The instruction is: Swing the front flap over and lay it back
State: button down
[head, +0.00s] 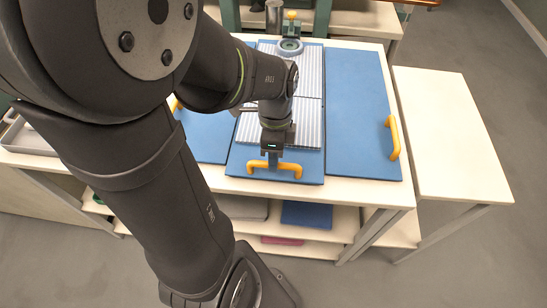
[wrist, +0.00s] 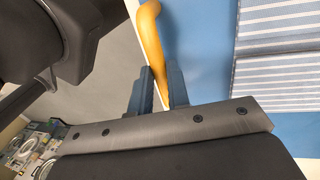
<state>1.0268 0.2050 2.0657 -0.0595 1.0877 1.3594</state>
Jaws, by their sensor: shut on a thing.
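The front flap (head: 236,163) is a blue panel at the near side of the folding board, with a yellow handle (head: 290,169) along its front edge. It looks flat on the table, and a striped cloth (head: 310,133) covers its rear part. My gripper (head: 272,163) points down at the handle and is shut on its middle. In the wrist view the handle (wrist: 150,40) runs between the two dark fingers (wrist: 160,90), with the blue flap (wrist: 205,55) to the right. The fingers hide the gripped part.
The right flap (head: 358,110) lies flat with its own yellow handle (head: 393,138). The left flap (head: 205,140) is partly hidden by my arm. A grey round item (head: 290,47) stands at the board's far end. A bare side table (head: 450,130) is at right. Shelves below hold folded cloths (head: 306,214).

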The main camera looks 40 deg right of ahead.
jog(key=w+d+r+g+y, duration=0.1)
jog(key=w+d+r, duration=0.2)
jog(key=r, duration=0.3)
jog(key=w+d+r+g+y, duration=0.1)
jog(key=w+d+r, duration=0.1)
jog(key=r, duration=0.4)
jog(key=w+d+r, duration=0.6)
jog(key=w+d, duration=0.5)
jog(key=shift+w+d+r, duration=0.15)
jog(key=shift+w+r, duration=0.05)
jog(key=shift+r, duration=0.05)
jog(key=c, duration=1.4)
grip_release()
jog(key=shift+o, duration=0.2)
jog(key=shift+r, duration=0.1)
